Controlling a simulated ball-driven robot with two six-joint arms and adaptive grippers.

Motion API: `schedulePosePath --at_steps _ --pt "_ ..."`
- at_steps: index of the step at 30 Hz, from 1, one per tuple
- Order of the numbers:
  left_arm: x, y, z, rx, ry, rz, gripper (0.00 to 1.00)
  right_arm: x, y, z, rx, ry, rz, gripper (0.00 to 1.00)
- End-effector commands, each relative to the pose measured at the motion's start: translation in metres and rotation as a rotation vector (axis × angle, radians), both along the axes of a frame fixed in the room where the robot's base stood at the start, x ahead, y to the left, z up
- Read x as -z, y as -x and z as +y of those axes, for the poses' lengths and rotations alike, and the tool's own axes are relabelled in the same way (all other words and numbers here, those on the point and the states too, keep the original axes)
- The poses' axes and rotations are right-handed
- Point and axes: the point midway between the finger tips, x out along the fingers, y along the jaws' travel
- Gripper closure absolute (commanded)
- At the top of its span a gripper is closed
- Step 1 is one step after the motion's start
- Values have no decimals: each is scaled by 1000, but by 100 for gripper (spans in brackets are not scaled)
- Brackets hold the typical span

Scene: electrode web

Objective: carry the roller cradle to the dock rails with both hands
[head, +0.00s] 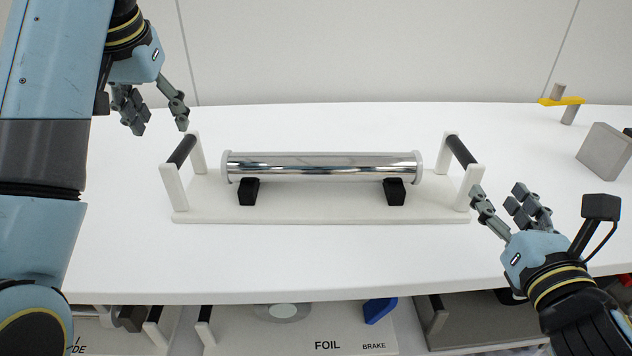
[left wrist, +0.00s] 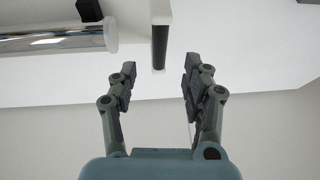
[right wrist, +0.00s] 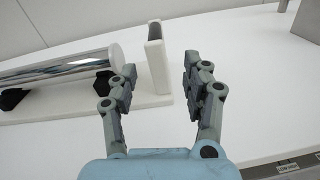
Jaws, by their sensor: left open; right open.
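The roller cradle (head: 300,214) is a white board on the white table with an upright handle frame at each end, each with a dark grip bar. A shiny metal roller (head: 320,166) lies across its two black supports. My left gripper (head: 158,127) is open and empty, above and behind the left handle (head: 182,151); that dark bar shows ahead of the fingers in the left wrist view (left wrist: 160,46). My right gripper (head: 496,197) is open and empty, just right of the right handle (head: 461,151); that handle shows ahead of its fingers in the right wrist view (right wrist: 158,60). The dock rails are not identifiable.
A grey block (head: 604,151) and a yellow piece on a grey peg (head: 561,101) stand at the table's right. Below the front edge are a panel marked FOIL and BRAKE (head: 290,335), a blue piece (head: 379,310) and a grey tray (head: 480,325). The table before the cradle is clear.

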Motion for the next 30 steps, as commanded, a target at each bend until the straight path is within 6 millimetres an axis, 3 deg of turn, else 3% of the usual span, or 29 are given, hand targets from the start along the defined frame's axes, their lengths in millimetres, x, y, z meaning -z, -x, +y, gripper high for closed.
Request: schedulePosePath --at_steps 11,17,23,30 --pt "-5 -4 -1 0 0 -1 51 0 -2 6 -24 54 -13 51" --pt "3 -7 0 0 0 1 51 0 -10 6 -24 55 -14 51" --pt "21 -14 2 0 -1 0 51 -1 -30 6 -23 54 -16 51" --pt "62 -30 6 0 0 3 51 -1 -74 8 -23 52 -17 51"
